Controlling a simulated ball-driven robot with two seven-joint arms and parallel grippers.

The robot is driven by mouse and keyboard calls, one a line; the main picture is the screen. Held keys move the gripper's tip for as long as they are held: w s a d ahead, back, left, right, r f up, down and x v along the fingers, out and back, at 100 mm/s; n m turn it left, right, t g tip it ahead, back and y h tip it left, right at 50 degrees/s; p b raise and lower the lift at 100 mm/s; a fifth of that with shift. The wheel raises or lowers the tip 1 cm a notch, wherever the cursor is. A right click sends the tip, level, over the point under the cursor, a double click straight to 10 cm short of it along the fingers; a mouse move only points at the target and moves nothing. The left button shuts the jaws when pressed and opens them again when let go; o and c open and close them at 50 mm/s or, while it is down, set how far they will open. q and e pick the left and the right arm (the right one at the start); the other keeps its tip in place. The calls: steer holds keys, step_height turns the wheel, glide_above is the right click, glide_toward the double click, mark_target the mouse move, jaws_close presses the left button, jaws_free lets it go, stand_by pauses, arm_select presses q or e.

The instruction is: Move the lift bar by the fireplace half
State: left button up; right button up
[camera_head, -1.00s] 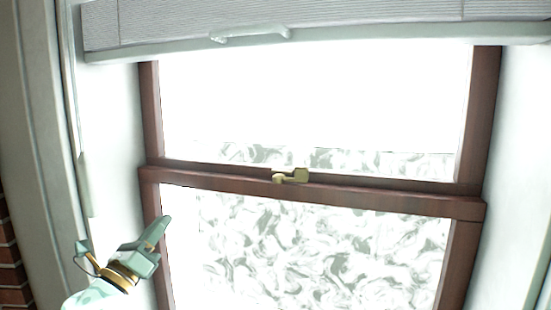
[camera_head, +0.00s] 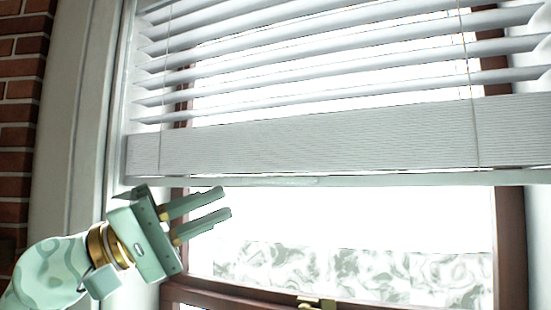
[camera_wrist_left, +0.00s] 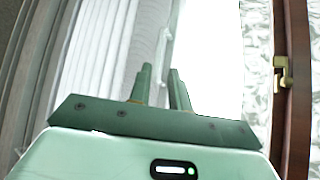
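The lift bar (camera_head: 400,180) is the pale rail along the bottom edge of the white blind, in front of the window. A low handle (camera_head: 290,182) shows faintly on it, left of centre. My left gripper (camera_head: 226,202) is just below the left part of the bar in the head view, its two fingers pointing right with a gap between them. It is open and empty. In the left wrist view the fingers (camera_wrist_left: 159,74) point towards the bright window, with the ribbed blind (camera_wrist_left: 92,62) to their left. No contact with the bar can be made out. My right gripper is out of view.
A brown window frame (camera_head: 511,240) with a brass latch (camera_head: 316,303) stands behind the blind; the latch also shows in the left wrist view (camera_wrist_left: 283,70). Pale trim (camera_head: 75,130) and a brick wall (camera_head: 18,120) are at the left.

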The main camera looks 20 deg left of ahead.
mark_target(276, 180)
arm_select(q)
steer(key=p+x, duration=0.4)
steer(key=x, duration=0.5)
steer(key=shift+d+r, duration=0.1)
steer(key=shift+r, duration=0.1)
steer(key=shift+w+d, duration=0.35)
steer(key=shift+d, duration=0.05)
jaws_close()
